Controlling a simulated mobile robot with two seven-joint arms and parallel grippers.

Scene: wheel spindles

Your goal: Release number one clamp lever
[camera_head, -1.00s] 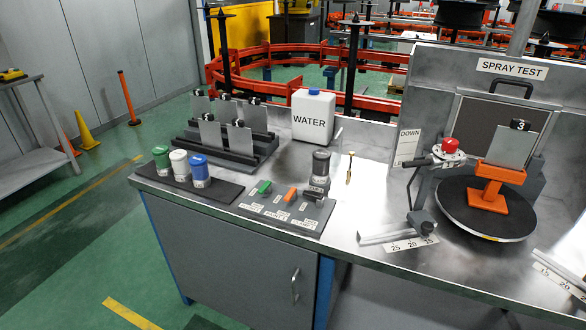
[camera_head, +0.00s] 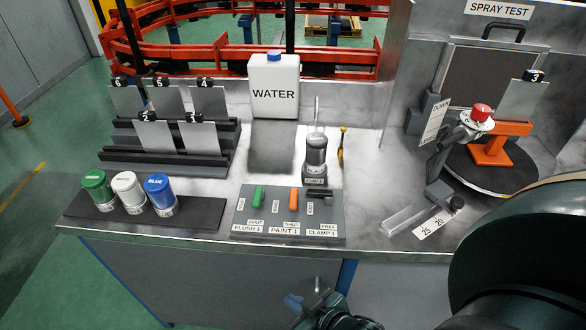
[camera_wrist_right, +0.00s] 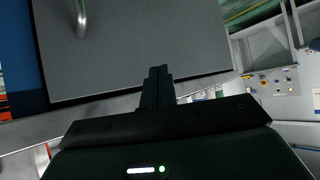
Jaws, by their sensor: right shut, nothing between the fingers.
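The clamp 1 lever (camera_head: 320,193) is a short black handle at the right end of the grey control panel (camera_head: 240,232), above the labels FREE and CLAMP 1. It lies crosswise, while the green flush 1 lever (camera_head: 258,196) and orange paint 1 lever (camera_head: 293,199) beside it point along the panel's depth. My right gripper (camera_head: 302,308) is low at the bottom of the head view, in front of the cabinet and below the bench top, apart from the lever. Its fingers (camera_wrist_right: 157,85) are together and empty in the right wrist view, near the cabinet door (camera_wrist_right: 130,45). My left gripper is not in view.
A dark-lidded cup (camera_head: 316,155) stands just behind the clamp lever. Green, white and blue pots (camera_head: 158,190) stand left of the panel. A water jug (camera_head: 273,88) and plate racks are behind. The spray test turntable (camera_head: 488,172) is at right, partly behind my right arm.

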